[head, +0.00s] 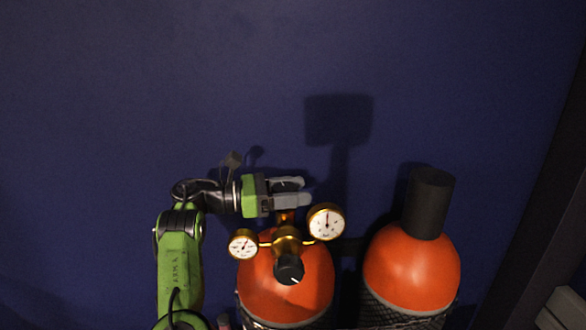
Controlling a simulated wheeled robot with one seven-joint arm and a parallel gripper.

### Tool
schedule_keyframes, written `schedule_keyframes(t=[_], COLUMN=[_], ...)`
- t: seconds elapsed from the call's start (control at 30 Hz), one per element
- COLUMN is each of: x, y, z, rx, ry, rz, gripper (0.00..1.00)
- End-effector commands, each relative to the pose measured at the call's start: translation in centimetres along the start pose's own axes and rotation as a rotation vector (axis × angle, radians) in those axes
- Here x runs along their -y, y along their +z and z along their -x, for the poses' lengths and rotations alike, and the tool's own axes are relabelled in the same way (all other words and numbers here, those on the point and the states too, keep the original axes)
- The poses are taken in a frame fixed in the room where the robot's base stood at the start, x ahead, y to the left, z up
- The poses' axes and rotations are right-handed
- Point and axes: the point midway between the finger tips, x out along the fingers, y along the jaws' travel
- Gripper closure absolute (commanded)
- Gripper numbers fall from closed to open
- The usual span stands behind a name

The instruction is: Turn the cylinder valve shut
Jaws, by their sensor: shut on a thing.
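An orange gas cylinder (262,285) stands at the bottom middle in the head view. A brass regulator (287,241) with two round gauges and a black knob (290,269) sits on its top. My gripper (302,191) reaches in from the left, its grey fingers level above the regulator and between the gauges. The fingers are shut on the cylinder valve at the top of the brass stem (286,216). The valve handle itself is mostly hidden behind the fingers.
A second orange cylinder (412,268) with a black cap (428,203) stands to the right. The left gauge (243,244) and right gauge (326,222) stick out close below and beside my gripper. A dark blue wall (150,90) is behind; the space above is clear.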

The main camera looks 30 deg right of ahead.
Motion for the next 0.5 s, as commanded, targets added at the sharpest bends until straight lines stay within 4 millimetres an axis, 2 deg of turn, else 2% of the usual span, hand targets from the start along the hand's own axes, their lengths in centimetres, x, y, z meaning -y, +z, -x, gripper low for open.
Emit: schedule_keyframes(t=[0.03, 0.2, 0.5], x=[-0.03, 0.13, 0.29], y=[0.86, 0.48, 0.27], z=[-0.07, -0.07, 0.0], rx=[0.001, 0.003, 0.005], ry=[-0.03, -0.128, -0.152], rz=[0.009, 0.006, -0.003], gripper=[0.74, 0.74, 0.74])
